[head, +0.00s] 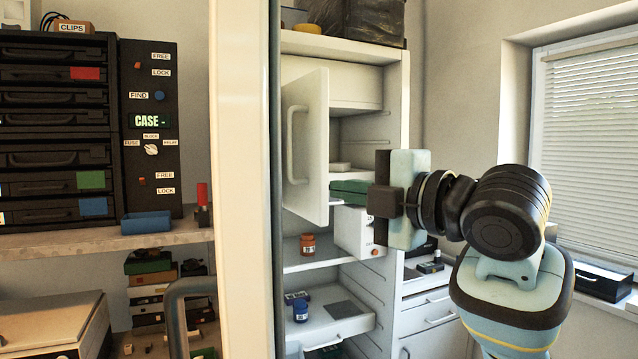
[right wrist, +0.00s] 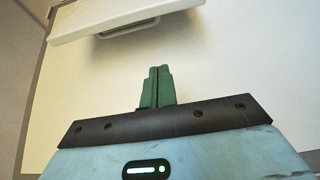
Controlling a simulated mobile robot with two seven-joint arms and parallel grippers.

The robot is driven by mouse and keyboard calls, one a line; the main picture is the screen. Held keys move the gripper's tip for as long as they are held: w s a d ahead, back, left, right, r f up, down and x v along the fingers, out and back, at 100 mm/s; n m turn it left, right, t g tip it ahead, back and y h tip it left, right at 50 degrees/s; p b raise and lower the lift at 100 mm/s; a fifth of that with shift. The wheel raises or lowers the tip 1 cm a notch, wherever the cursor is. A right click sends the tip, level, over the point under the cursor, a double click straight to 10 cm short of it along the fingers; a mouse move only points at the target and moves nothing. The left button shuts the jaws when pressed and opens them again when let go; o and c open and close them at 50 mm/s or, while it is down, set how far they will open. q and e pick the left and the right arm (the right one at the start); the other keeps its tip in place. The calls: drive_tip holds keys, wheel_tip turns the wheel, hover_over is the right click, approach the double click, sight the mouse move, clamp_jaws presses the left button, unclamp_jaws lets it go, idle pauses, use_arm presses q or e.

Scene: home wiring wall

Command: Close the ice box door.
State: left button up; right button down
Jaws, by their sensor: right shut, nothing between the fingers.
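The ice box door (head: 308,150) is a small white panel with a vertical bar handle (head: 295,145). It stands swung open in the upper part of the white fridge (head: 396,110) in the head view. Behind it the ice box interior (head: 360,145) is partly visible. My right gripper (head: 337,191) has green fingers, shut and empty, just right of the door's lower edge. I cannot tell whether they touch it. In the right wrist view the shut fingers (right wrist: 160,68) point toward a pale surface, with a white handled panel beyond. My left gripper is not in view.
The tall fridge door edge (head: 240,200) stands upright left of the opening. Below are shelves with an orange jar (head: 307,244) and a blue jar (head: 300,310). A black drawer cabinet (head: 60,130) is at left; a window with blinds (head: 590,120) is at right.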

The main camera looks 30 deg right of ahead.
sight(322, 183)
drive_tip(key=w, duration=0.9)
drive_tip(key=shift+w+d, duration=0.1)
drive_tip(key=shift+w, duration=0.15)
drive_tip(key=shift+d, duration=0.35)
drive_tip(key=shift+d, duration=0.1)
